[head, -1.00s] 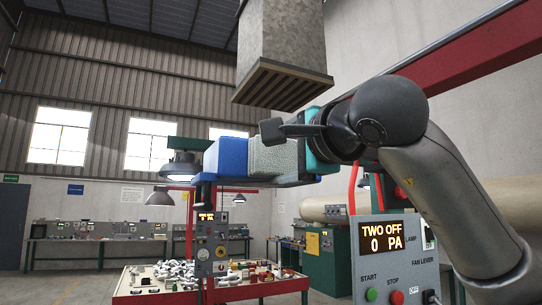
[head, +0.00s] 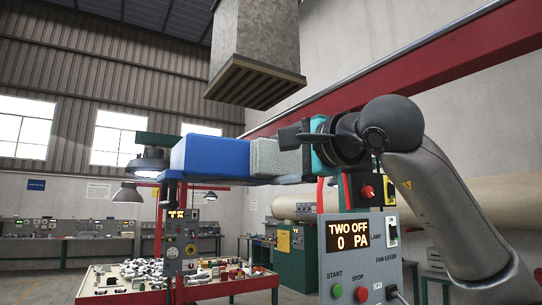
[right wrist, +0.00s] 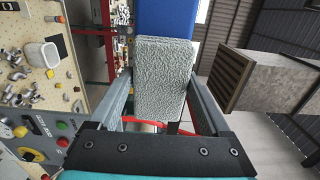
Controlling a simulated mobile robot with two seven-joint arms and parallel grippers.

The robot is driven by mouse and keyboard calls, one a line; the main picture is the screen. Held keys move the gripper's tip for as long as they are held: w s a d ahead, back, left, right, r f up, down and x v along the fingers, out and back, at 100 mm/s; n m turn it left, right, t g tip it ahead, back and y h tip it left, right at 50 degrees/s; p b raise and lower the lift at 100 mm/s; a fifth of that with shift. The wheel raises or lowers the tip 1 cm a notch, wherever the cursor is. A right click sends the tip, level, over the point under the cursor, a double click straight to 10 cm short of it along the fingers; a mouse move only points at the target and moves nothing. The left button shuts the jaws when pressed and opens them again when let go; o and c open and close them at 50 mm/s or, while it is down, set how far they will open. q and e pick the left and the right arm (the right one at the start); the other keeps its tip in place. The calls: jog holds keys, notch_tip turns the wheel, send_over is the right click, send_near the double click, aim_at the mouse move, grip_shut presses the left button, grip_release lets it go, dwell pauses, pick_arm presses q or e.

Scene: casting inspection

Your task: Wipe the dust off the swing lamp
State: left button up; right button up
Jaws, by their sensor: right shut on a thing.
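The swing lamp (head: 148,163), a dark shade with a lit underside below a green bar (head: 165,141), is at the left in the head view. My right gripper (right wrist: 160,80) is shut on a grey textured pad (head: 275,158); the right wrist view shows the pad (right wrist: 163,95) between both fingers. A smooth blue block (head: 212,155) shows between the pad and the lamp, close beside the shade in the picture. I cannot tell whether the blue block is joined to the pad or touches the lamp. Dust cannot be made out. My left gripper is not in view.
A control panel (head: 349,270) reading "TWO OFF 0 PA" stands below my right arm. A grey hood (head: 255,45) with a slatted underside hangs above the pad. A red-edged table (head: 225,290) with castings lies below. Another lamp (head: 128,193) hangs farther back.

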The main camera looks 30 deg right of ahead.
jog(key=shift+d, duration=0.7)
jog(key=shift+s+d+b, duration=0.2)
jog(key=shift+s+b, duration=0.35)
jog(key=shift+s, duration=2.4)
jog(key=s, duration=0.3)
jog(key=shift+d, duration=0.1)
